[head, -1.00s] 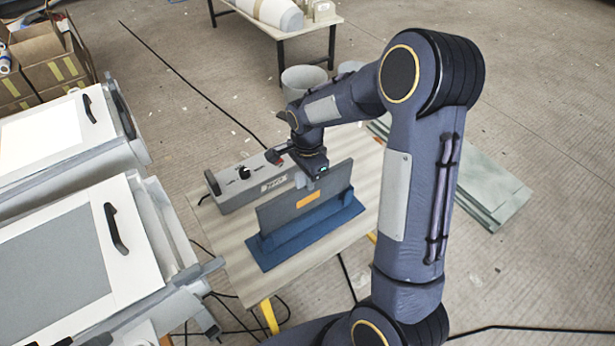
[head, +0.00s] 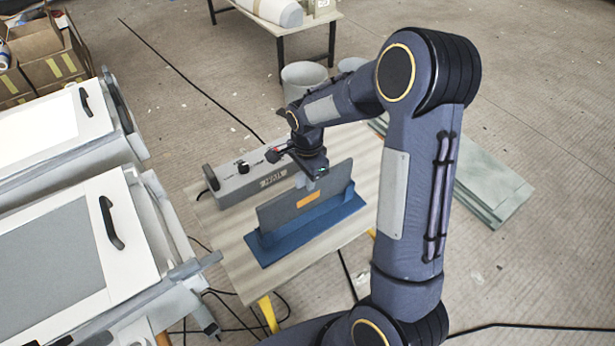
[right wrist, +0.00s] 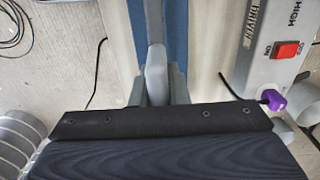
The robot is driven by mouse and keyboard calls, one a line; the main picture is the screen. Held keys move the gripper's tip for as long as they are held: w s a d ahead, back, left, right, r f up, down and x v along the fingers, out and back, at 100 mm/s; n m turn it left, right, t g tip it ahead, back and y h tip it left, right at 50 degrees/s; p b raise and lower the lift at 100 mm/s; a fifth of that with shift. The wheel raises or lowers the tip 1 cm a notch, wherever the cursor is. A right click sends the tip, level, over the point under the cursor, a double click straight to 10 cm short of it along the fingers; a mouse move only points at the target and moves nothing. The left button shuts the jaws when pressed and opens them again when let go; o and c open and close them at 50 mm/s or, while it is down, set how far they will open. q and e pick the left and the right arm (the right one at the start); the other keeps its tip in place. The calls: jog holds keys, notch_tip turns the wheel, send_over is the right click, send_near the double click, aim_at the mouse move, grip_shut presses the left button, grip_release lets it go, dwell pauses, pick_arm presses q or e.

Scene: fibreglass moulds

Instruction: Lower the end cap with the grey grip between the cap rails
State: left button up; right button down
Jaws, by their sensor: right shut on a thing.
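The end cap (head: 285,208) is a flat dark grey panel with an orange patch. It stands upright along the blue cap rails (head: 273,252), its lower edge hidden behind the near blue rail. Whether it touches the bottom cannot be told. My right gripper (head: 317,177) is above the panel's upper edge, shut on its grip. The right wrist view shows the grey grip (right wrist: 156,84) between the fingers, with the panel's thin edge beyond it and the blue rails (right wrist: 177,35) behind. My left gripper is not in view.
A grey control box (head: 245,186) with knobs lies behind the rails on the light table (head: 225,237); the right wrist view shows its red switch (right wrist: 287,50). White-topped moulds (head: 60,262) stand at the left. Grey buckets (head: 303,80) and green boards (head: 490,190) are beyond.

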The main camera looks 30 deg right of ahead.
jog(key=shift+f+b, duration=1.75)
jog(key=shift+f, duration=0.5)
jog(key=c, duration=1.3)
grip_release()
notch_tip(320, 180, up, 7)
jog(key=shift+f, duration=0.1)
jog(key=shift+r, duration=0.55)
